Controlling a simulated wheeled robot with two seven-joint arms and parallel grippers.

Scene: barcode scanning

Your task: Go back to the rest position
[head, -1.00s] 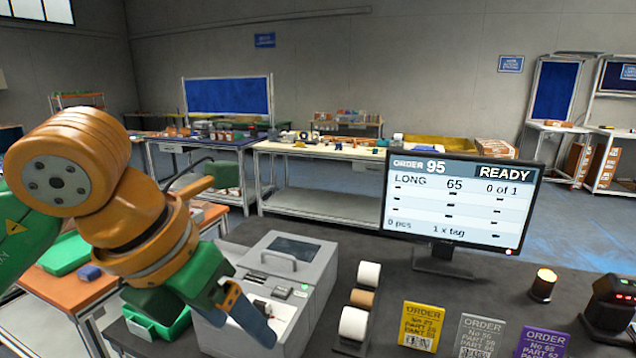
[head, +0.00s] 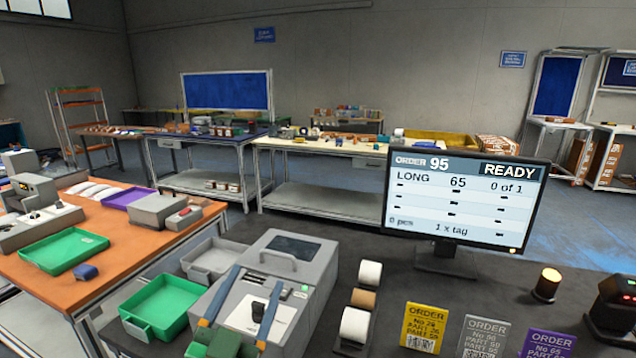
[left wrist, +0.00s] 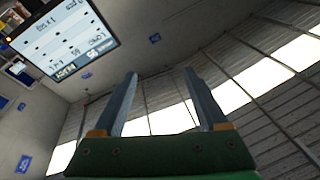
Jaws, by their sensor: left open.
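My left gripper (head: 247,300) is low in the head view, in front of the grey label printer (head: 312,287). Its two blue-grey fingers point up and stand apart with nothing between them. In the left wrist view the same open fingers (left wrist: 158,98) point towards the ceiling and bright windows, and they are empty. The left arm behind the gripper is mostly below the picture. My right gripper does not show in the head view.
A monitor (head: 461,203) reads ORDER 95, READY. Label rolls (head: 355,325), order cards (head: 425,327), an amber lamp (head: 546,284) and a scanner (head: 612,306) stand on the dark table. A green bin (head: 165,303) and a grey bin (head: 213,259) stand left of the printer.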

